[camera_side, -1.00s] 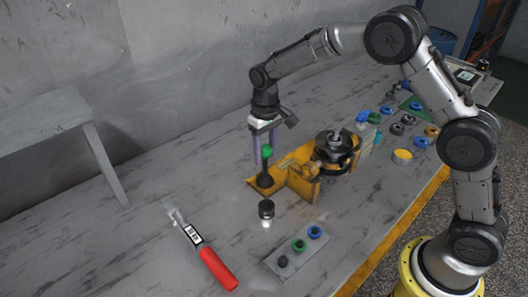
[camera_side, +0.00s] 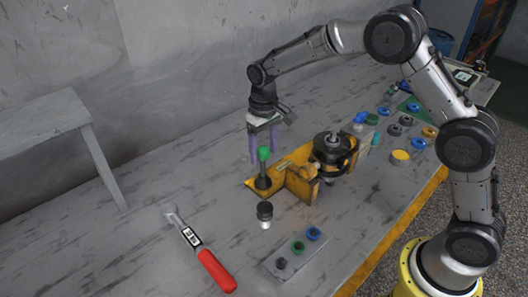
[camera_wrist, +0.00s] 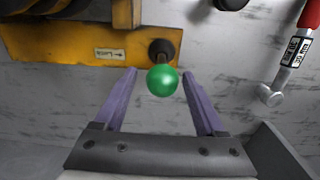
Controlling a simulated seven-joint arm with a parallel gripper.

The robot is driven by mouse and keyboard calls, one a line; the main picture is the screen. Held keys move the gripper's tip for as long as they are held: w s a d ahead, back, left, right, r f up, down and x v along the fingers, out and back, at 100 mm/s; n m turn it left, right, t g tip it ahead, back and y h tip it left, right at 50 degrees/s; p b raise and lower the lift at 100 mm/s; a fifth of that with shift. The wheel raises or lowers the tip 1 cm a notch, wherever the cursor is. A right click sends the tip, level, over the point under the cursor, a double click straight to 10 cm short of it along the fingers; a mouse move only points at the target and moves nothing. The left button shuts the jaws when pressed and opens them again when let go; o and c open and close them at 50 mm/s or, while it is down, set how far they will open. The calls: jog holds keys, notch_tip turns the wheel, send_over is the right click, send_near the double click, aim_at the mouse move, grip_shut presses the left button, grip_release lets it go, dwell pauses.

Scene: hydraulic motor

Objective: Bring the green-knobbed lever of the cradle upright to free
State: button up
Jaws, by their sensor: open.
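The yellow cradle (camera_side: 300,180) stands on the table and holds a dark motor (camera_side: 332,147). Its lever (camera_side: 262,172) stands about upright at the cradle's left end, with a green knob (camera_side: 263,153) on top. My gripper (camera_side: 265,160) points down at the lever, behind the knob in the side view. In the wrist view, the purple fingers of my gripper (camera_wrist: 160,90) are open. The green knob (camera_wrist: 162,80) lies between their tips, apart from both. The yellow cradle base (camera_wrist: 70,45) with an arrow label shows behind it.
A red-handled tool (camera_side: 205,255) lies at the front left. A black-and-silver part (camera_side: 265,214) stands just in front of the lever. Several rings and caps lie at the right. The table's left is clear.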

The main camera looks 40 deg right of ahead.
jog(key=shift+r, duration=2.55)
